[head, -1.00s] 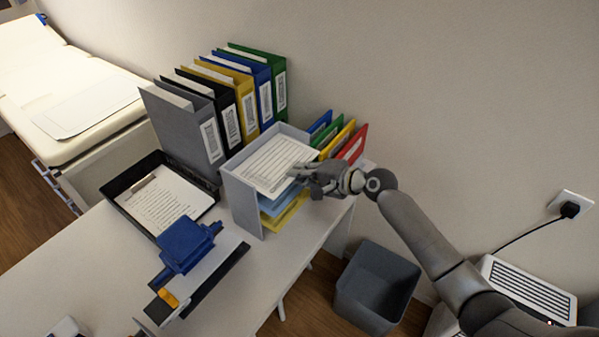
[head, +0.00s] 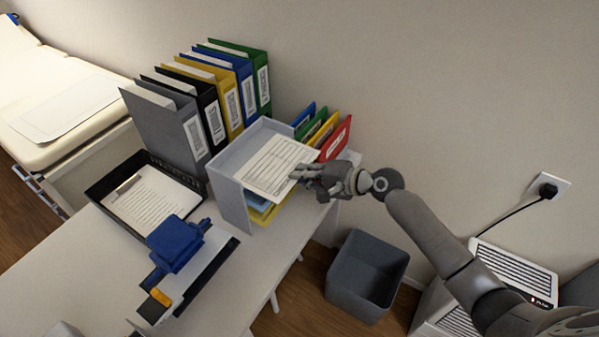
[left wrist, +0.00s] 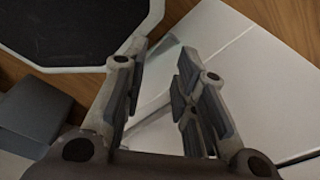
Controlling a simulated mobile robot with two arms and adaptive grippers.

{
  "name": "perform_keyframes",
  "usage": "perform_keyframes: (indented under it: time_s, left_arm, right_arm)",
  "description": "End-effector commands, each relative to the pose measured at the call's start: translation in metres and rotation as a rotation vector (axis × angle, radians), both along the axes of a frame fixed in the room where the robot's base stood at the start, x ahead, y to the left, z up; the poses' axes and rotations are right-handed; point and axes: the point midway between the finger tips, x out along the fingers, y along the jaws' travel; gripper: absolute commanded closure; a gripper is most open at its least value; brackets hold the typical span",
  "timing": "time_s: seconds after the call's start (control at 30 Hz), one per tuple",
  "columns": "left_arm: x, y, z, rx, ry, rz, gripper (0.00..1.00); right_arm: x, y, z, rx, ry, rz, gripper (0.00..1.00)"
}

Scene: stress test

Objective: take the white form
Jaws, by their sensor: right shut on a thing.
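The white form (head: 268,167) is a printed sheet at the top of the grey sorter (head: 233,203) on the desk. My right gripper (head: 303,175) is shut on its right edge, beside the sorter's open side. The form's right part sticks out past the sorter; its far left edge lies within the walls. Blue and yellow sheets (head: 262,211) lie in the lower levels. My left gripper (left wrist: 162,58) is open and empty in the left wrist view, and it is not seen in the head view.
Several upright binders (head: 212,97) and coloured folders (head: 335,138) stand behind the sorter. A black tray with a clipboard (head: 150,205) and a blue punch (head: 175,243) are to its left. A grey bin (head: 340,290) stands on the floor below.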

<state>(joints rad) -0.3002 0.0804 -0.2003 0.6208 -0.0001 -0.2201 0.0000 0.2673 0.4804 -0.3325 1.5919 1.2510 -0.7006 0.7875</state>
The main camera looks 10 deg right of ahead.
Motion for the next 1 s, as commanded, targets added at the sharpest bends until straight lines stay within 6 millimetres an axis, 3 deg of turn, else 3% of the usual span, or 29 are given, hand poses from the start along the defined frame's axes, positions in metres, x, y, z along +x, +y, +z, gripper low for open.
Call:
perform_keyframes:
  time_s: [0.8,1.0]
  left_arm:
    - [0.000,0.000,0.012,0.000,0.000,0.001,0.73]
    - [0.000,0.000,0.012,0.000,0.000,0.001,0.73]
  right_arm:
    - [-0.067,-0.067,0.016,-0.001,0.002,-0.001,1.00]
    - [-0.076,-0.076,0.020,-0.001,-0.001,0.000,1.00]
